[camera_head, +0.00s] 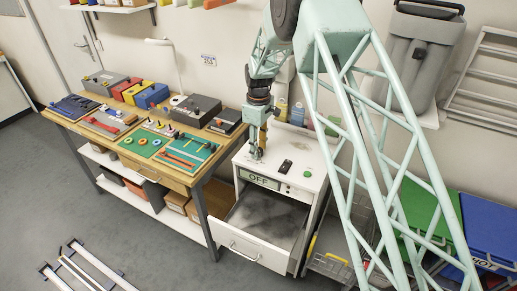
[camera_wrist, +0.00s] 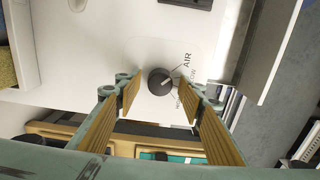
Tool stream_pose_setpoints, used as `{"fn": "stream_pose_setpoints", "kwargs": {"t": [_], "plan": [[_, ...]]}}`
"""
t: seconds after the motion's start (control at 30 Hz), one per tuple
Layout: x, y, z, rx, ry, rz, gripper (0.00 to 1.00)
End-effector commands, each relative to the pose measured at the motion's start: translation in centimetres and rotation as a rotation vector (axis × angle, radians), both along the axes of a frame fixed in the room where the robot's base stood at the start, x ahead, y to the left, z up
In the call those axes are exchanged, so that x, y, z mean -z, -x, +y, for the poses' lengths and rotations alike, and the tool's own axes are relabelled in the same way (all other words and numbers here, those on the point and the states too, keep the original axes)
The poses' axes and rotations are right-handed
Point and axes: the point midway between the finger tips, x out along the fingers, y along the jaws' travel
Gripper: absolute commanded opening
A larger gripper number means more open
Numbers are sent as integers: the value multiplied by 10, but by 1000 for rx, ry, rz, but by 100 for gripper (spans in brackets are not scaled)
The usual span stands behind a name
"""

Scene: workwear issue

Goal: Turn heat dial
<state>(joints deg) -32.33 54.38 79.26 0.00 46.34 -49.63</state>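The heat dial (camera_wrist: 161,82) is a round black knob with a pale pointer line, set on a white top. The word AIR and smaller lettering are printed to its right. My gripper (camera_wrist: 159,93) is open, with its wood-coloured fingers on either side of the dial and a visible gap on each side. I cannot tell how far its tips are above the top. In the head view my gripper (camera_head: 257,153) points down over the left part of the white cabinet's top (camera_head: 273,176) and hides the dial. A panel reading OFF (camera_head: 263,181) is on the cabinet's front.
The cabinet's drawer (camera_head: 246,247) is pulled open in front. A black item (camera_head: 286,165) and a green button (camera_head: 307,174) are on the cabinet top. A workbench (camera_head: 190,183) with tools and trays stands left. Green and blue bins (camera_head: 487,226) stand right.

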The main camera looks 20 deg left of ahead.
Motion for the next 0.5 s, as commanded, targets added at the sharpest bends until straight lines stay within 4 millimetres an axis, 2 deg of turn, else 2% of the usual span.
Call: {"fn": "stream_pose_setpoints", "kwargs": {"t": [0.13, 0.4, 0.5], "plan": [[0, 0, 0, 0, 0, 0, 36], [0, 0, 0, 0, 0, 0, 12], [0, 0, 0, 0, 0, 0, 12]]}}
